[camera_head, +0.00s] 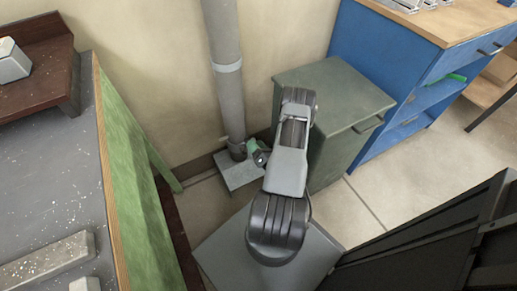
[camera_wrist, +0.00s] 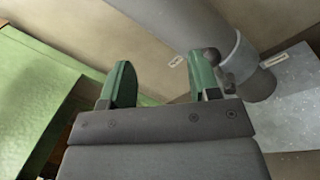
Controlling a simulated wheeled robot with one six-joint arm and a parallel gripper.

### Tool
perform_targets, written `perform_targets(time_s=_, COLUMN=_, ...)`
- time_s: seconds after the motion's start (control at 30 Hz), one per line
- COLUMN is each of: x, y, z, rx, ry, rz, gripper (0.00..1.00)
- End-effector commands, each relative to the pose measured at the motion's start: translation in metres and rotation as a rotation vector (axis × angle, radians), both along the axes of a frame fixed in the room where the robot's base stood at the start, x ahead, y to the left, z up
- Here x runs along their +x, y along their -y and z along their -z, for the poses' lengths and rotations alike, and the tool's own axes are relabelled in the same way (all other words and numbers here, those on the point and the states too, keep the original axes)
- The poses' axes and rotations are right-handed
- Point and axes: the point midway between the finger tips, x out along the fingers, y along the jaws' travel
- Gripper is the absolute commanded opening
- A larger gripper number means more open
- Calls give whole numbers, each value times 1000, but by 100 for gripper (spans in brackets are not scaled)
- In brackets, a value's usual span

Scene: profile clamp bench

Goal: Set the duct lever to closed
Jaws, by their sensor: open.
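The grey duct (camera_head: 222,45) runs down the wall to a grey box at the floor; it fills the upper middle of the wrist view (camera_wrist: 195,25). A small dark rounded part, which looks like the duct lever (camera_wrist: 211,56), is beside the duct's lower collar, right behind my right finger. I cannot tell whether they touch, nor which setting it is at. My gripper (camera_wrist: 160,62) is open, its green fingers apart with nothing seen between them. In the head view my gripper (camera_head: 255,148) is at the foot of the duct, and the lever cannot be made out.
A speckled grey box (camera_head: 241,175) is at the duct's foot. A green-grey cabinet (camera_head: 345,95) stands close right of my arm, a blue bench (camera_head: 385,45) beyond it. A green-sided workbench (camera_head: 120,170) is on the left.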

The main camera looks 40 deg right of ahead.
Motion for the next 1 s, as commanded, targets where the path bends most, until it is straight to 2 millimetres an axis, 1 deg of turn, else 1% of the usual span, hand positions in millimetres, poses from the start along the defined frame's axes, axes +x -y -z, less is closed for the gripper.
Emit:
perform_targets(time_s=0.03, x=-8, y=-4, z=-7, rx=4, ry=-2, rz=3, gripper=56)
perform_targets(time_s=0.1, x=-18, y=-10, z=-11, rx=3, ry=-1, rz=3, gripper=56)
perform_targets(time_s=0.3, x=-36, y=-21, z=-19, rx=1, ry=-2, rz=2, gripper=56)
perform_targets(time_s=0.5, x=-44, y=-26, z=-22, rx=0, ry=0, rz=1, gripper=56)
perform_targets(time_s=0.8, x=-44, y=-27, z=-22, rx=0, ry=1, rz=-1, gripper=56)
perform_targets(time_s=0.93, x=-41, y=-28, z=-26, rx=-10, ry=5, rz=-23, gripper=45)
perform_targets(time_s=1.0, x=-33, y=-34, z=-36, rx=-34, ry=16, rz=-80, gripper=38)
